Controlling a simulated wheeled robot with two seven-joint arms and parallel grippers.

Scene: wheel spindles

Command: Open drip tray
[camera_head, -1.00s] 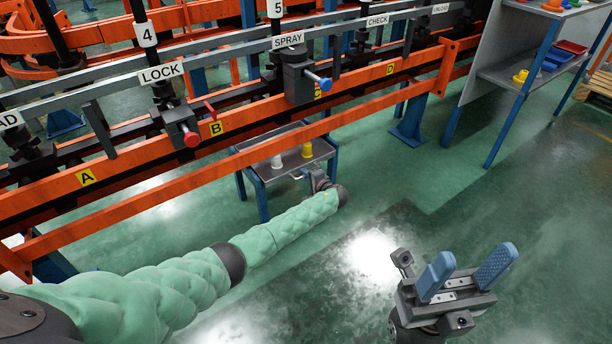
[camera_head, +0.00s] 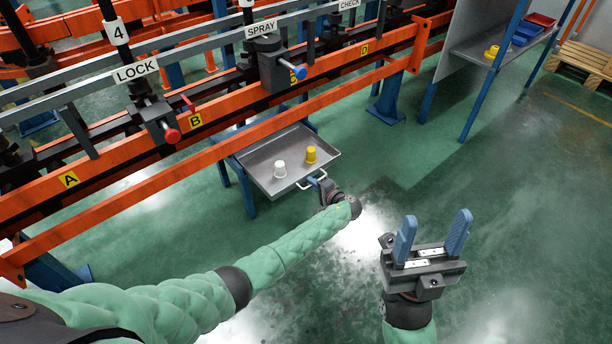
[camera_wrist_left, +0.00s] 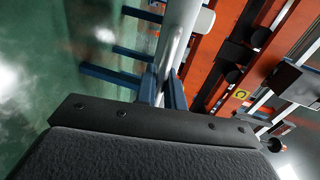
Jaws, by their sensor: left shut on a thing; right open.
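The drip tray (camera_head: 262,171) is a shallow grey metal tray that juts out from its blue stand, under the orange rails. A white cup-like piece (camera_head: 280,169) and a yellow one (camera_head: 311,155) stand in it. My left gripper (camera_head: 318,184) is shut on the tray's white handle (camera_head: 312,180) at the front edge.
Orange rails (camera_head: 215,152) run across above the tray. A red knob (camera_head: 172,136) and a blue knob (camera_head: 300,73) stick out from the line. A blue-legged shelf (camera_head: 490,70) stands at the upper right. The green floor in front is clear.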

